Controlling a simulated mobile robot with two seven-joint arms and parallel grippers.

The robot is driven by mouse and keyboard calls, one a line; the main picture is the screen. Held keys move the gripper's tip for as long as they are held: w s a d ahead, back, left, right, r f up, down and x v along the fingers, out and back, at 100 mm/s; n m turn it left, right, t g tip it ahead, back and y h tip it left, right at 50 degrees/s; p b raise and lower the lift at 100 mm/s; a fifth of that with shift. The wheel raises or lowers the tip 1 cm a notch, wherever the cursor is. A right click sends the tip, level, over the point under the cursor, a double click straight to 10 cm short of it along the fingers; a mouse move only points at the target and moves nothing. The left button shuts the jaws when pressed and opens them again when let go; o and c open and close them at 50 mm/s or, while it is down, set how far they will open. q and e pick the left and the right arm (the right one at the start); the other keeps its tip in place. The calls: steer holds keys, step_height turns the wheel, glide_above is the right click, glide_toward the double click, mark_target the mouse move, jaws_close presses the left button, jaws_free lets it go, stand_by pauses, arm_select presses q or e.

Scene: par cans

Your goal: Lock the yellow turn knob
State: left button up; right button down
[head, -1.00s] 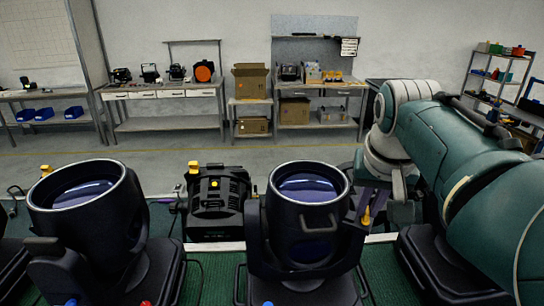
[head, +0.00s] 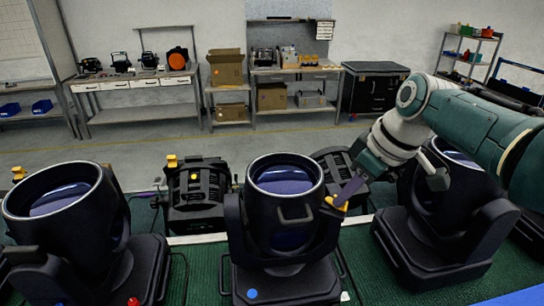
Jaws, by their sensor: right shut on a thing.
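A yellow turn knob (head: 335,206) sits on the right side of the middle black moving-head lamp (head: 285,215), at the upper part of its yoke arm. My right gripper (head: 344,197) comes down from the upper right with its purple fingers tilted toward the lamp. It is shut on the yellow turn knob, whose upper part is partly covered by the fingertips. How far the knob is turned cannot be told at this size. My left gripper is not in view.
Another moving-head lamp (head: 68,220) stands at left and one (head: 445,220) at right, partly behind my arm. A black fixture with a yellow part (head: 196,195) stands behind. Workbenches (head: 140,90) and a black cabinet (head: 374,88) line the back, with open floor before them.

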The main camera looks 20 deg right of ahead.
steer(key=shift+d+f+n+y+b, duration=0.15)
steer(key=shift+n+y+b, duration=0.15)
steer(key=shift+n+b, duration=0.65)
steer(key=shift+w+n+g+b, duration=0.1)
steer(key=shift+n+g+b, duration=0.3)
steer(key=shift+n, duration=0.55)
steer(key=shift+y, duration=0.3)
steer(key=c, duration=0.9)
jaws_free()
steer(key=shift+c, duration=0.2)
steer(key=shift+r, duration=0.2)
